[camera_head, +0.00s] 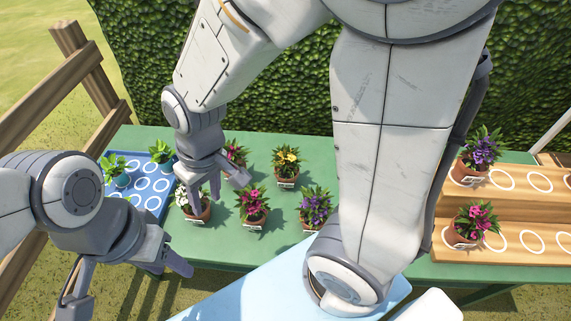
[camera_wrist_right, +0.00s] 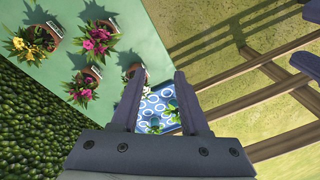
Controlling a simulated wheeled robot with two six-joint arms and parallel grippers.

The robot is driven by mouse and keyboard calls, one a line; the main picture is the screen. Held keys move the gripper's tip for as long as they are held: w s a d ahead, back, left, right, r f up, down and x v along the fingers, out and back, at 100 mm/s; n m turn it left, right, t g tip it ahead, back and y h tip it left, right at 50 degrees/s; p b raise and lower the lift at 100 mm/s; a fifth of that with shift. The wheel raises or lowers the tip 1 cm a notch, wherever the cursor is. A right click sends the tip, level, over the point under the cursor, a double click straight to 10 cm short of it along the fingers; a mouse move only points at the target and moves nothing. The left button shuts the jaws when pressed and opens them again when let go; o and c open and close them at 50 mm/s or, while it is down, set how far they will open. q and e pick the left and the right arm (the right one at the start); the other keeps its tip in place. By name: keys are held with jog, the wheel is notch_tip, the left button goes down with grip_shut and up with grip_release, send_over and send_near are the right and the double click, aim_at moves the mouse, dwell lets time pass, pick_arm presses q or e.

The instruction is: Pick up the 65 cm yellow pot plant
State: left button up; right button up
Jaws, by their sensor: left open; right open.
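The yellow-flowered plant (camera_head: 287,162) stands upright in a brown pot with a white label, in the back row on the green table (camera_head: 400,268). It also shows at the upper left of the right wrist view (camera_wrist_right: 36,44). My right gripper (camera_head: 228,184) is open and empty, left of the yellow plant, over the area between the white-flowered pot (camera_head: 196,210) and a pink-flowered pot (camera_head: 236,151). In the right wrist view its fingers (camera_wrist_right: 160,76) are spread, with the blue tray below. My left gripper (camera_head: 127,284) is open and empty at the table's front left.
Pink (camera_head: 252,206) and purple (camera_head: 315,208) potted plants stand in front of the yellow one. A blue tray (camera_head: 148,207) with green plants is at the left. A wooden stepped shelf (camera_head: 520,216) with two pots is at the right. A hedge (camera_head: 150,60) stands behind.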

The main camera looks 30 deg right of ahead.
jog(key=w+d+f+m+t+p, duration=0.1)
jog(key=w+d+f+m, duration=0.35)
jog(key=w+d, duration=0.4)
jog(key=m+h+p, duration=0.1)
jog(key=m+h, duration=0.2)
jog(key=m, duration=0.2)
send_over(287, 175)
jog(key=shift+t, duration=0.4)
jog(key=f, duration=1.2)
jog(key=a+f, duration=0.1)
jog(key=f, duration=0.5)
jog(key=shift+s+f, duration=0.25)
jog(key=shift+s, duration=0.1)
jog(key=p+x, duration=0.1)
jog(key=x, duration=0.4)
jog(key=shift+s+d+p, duration=0.15)
jog(key=shift+s+p, duration=0.1)
jog(key=shift+p, duration=0.15)
jog(key=shift+w+f, duration=0.1)
jog(key=shift+f, duration=0.25)
grip_shut()
